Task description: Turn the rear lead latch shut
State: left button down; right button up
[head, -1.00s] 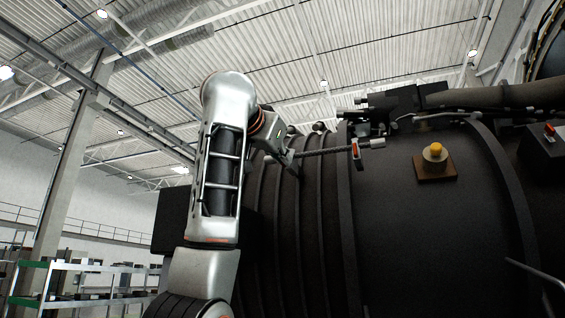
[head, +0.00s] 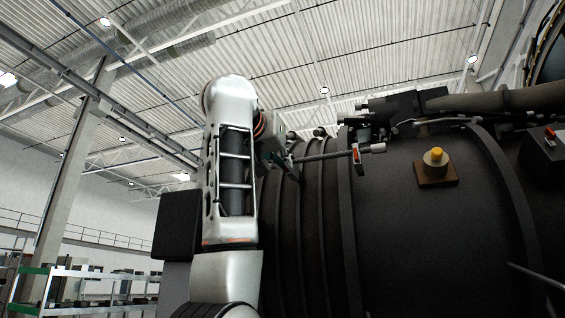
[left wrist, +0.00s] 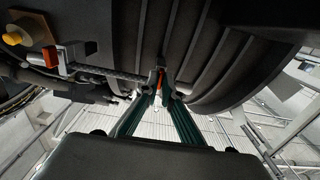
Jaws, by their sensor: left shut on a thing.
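My left gripper (head: 284,160) is at the left end of a dark braided lead (head: 322,156) beside the ribbed casing. In the left wrist view its green fingers (left wrist: 160,92) are closed around a small orange-red latch handle (left wrist: 161,77), which I take to be the rear lead latch. The fingers hide part of it, so its exact angle is unclear. A second latch, with an orange-red handle (head: 356,153), sits at the lead's right end; it also shows in the left wrist view (left wrist: 71,55). My right gripper is in neither view.
The dark engine casing (head: 420,220) fills the right side. A yellow knob (head: 436,155) on a brown plate stands on it. Pipes and fittings (head: 400,105) run along the top. A shelf rack (head: 80,275) stands far off at lower left.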

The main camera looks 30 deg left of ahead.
pick_arm(q)
jog(key=shift+f, duration=0.1)
jog(key=c, duration=2.2)
grip_release()
jog(key=shift+s, duration=0.1)
jog(key=v, duration=1.1)
jog(key=shift+s, duration=0.35)
